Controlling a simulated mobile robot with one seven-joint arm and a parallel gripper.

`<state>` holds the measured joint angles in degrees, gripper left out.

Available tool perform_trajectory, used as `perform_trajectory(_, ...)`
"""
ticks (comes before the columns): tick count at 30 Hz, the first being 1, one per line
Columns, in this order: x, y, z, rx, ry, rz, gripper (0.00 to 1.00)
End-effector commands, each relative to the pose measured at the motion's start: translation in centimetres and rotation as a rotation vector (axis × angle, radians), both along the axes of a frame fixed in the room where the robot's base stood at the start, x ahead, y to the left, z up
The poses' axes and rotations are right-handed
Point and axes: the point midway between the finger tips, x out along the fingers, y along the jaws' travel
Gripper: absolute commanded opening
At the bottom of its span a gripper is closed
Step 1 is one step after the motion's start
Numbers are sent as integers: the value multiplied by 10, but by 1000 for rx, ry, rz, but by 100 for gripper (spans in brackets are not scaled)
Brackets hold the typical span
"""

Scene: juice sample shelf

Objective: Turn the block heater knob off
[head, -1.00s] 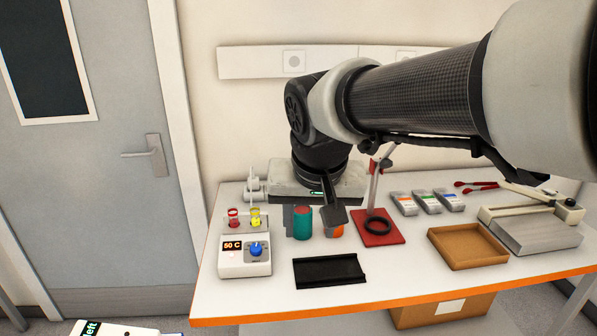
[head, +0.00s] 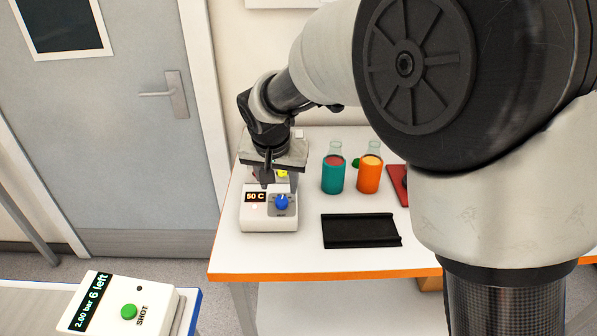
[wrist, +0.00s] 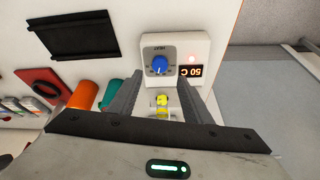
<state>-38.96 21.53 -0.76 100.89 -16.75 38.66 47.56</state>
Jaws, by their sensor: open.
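The block heater (head: 268,221) is a white box at the table's left front, with a dark display reading 50 C. Its blue knob (head: 282,202) is on the front panel and also shows in the wrist view (wrist: 159,65), with a pale pointer mark. A small red light glows on the panel. My gripper (head: 267,177) is above the rear of the heater, over its vials, apart from the knob. In the wrist view its two fingers (wrist: 163,87) are spread and empty, with a yellow vial (wrist: 162,101) between them. The red vial is mostly hidden.
A teal-sleeved flask (head: 333,177) and an orange-sleeved flask (head: 369,176) stand right of the heater. A black tray (head: 360,231) lies in front of them. A red pad (head: 398,183) is partly hidden by my arm. A device with a green button (head: 129,311) sits at lower left.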

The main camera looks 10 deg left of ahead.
Motion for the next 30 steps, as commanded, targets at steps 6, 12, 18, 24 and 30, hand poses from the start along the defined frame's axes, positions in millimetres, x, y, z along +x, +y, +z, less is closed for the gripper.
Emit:
perform_trajectory(6, 17, 2, -43, -3, 3, -1, 45)
perform_trajectory(12, 27, 4, -64, -1, 0, -1, 45)
perform_trajectory(18, 30, 4, -71, -1, 0, -1, 45)
perform_trajectory(24, 29, 4, -71, 0, 0, -1, 45)
perform_trajectory(30, 29, 4, -71, 0, 0, 0, 11)
